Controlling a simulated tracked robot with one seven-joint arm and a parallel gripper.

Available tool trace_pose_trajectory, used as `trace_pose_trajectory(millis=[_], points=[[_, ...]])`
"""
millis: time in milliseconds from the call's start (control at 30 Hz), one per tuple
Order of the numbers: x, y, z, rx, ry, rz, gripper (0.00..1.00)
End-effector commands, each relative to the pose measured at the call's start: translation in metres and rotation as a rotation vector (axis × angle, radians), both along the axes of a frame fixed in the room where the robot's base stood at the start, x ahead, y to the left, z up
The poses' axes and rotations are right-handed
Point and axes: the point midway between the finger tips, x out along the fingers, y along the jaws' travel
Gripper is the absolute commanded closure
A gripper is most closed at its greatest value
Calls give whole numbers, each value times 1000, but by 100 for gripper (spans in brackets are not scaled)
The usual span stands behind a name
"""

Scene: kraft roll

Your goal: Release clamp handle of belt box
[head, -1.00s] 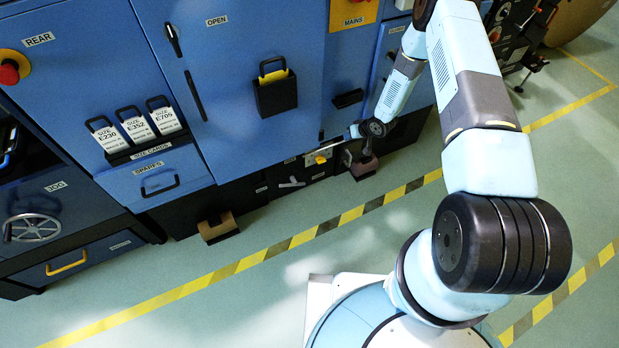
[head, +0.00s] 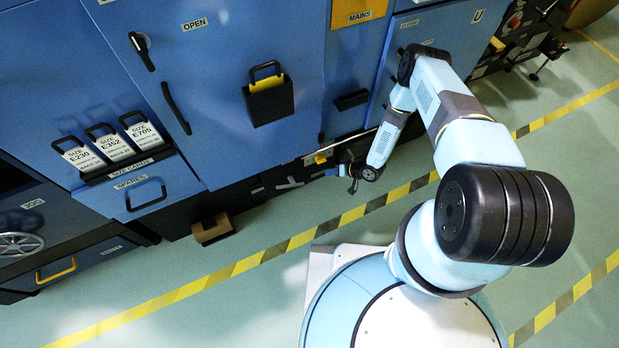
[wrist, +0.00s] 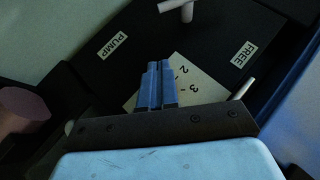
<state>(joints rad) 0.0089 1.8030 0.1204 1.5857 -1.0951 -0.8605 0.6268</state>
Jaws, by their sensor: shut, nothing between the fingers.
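In the wrist view my gripper (wrist: 155,66) is shut and empty, its two blue-grey fingers side by side. It is in front of a dark panel with PUMP and FREE labels and a pale plate (wrist: 190,72) marked with numbers. A pale handle (wrist: 242,89) sticks out right of the fingers, below the FREE label. Another pale T-shaped handle (wrist: 178,9) is at the top edge. Both look apart from the fingers. I cannot tell which is the clamp handle. In the head view a pale handle (head: 290,183) shows low on the machine, left of my gripper.
A yellow-black floor stripe (head: 300,238) runs along the clear green floor.

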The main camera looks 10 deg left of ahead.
Motion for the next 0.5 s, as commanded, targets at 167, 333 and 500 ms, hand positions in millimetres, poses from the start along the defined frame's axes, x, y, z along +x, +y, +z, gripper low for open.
trace_pose_trajectory(millis=[167,333,500], points=[[-1,5,0,0,0,8,100],[0,14,-7,-1,0,11,100],[4,33,-23,-2,0,13,100]])
